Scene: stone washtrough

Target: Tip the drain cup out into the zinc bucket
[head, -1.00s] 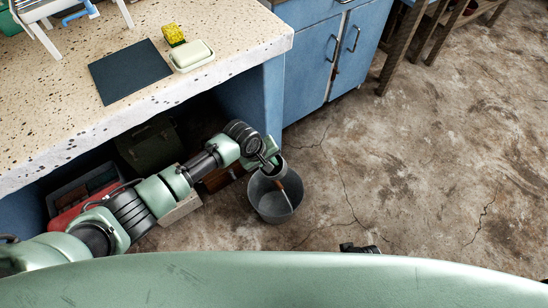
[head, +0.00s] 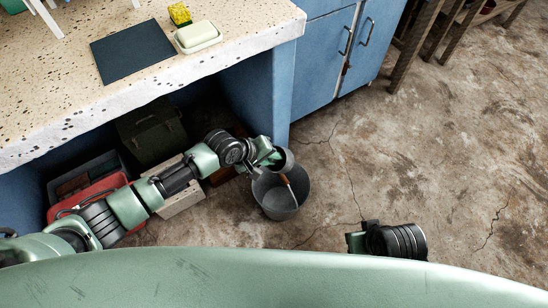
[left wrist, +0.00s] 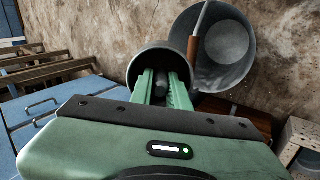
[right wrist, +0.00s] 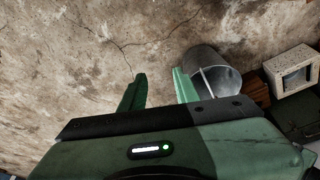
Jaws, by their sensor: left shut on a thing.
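The grey drain cup (head: 284,160) is at the end of my left gripper (head: 272,158), which is shut on it. In the left wrist view the cup (left wrist: 162,60) shows its round rim and dark inside, with the green fingers (left wrist: 162,88) against it. The zinc bucket (head: 268,196) stands on the floor, and the cup is at its far rim in the head view. The bucket also shows beside the cup in the left wrist view (left wrist: 240,70). The cup's contents are hidden. My right gripper (right wrist: 158,88) is open and empty, left of the bucket (right wrist: 215,72) in its wrist view.
The speckled stone counter (head: 60,85) overhangs a red toolbox (head: 95,190), a pale block (head: 180,200) and a dark green box (head: 152,132). Blue cabinets (head: 325,55) stand behind the bucket. The floor (head: 430,150) to the right is clear.

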